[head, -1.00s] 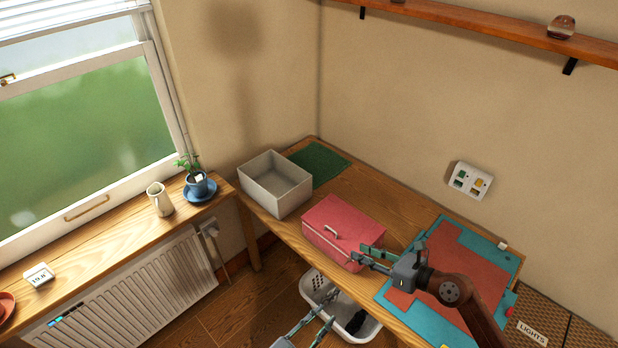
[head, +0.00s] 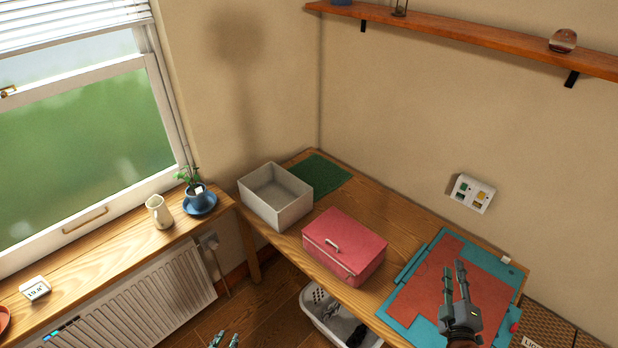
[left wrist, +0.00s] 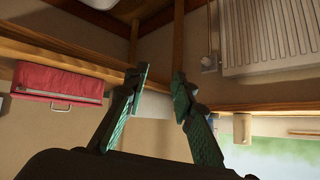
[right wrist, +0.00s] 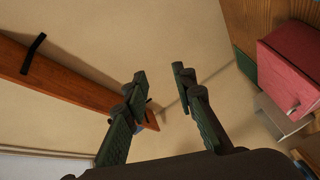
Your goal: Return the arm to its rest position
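My right gripper (head: 460,277) is over the red and teal mat at the right of the table, fingers pointing up toward the wall. In the right wrist view its two fingers (right wrist: 158,82) stand apart with nothing between them. My left gripper (head: 224,339) shows only its fingertips at the bottom edge of the head view, over the floor. In the left wrist view its two fingers (left wrist: 160,82) are apart and empty. The rest of the left arm is out of view.
A closed pink box (head: 345,245) and an open grey bin (head: 275,205) stand on the wooden table (head: 395,221). A white basket (head: 318,309) is under the table edge. The windowsill (head: 110,252) at left holds a jug and a potted plant. A shelf (head: 480,30) runs above.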

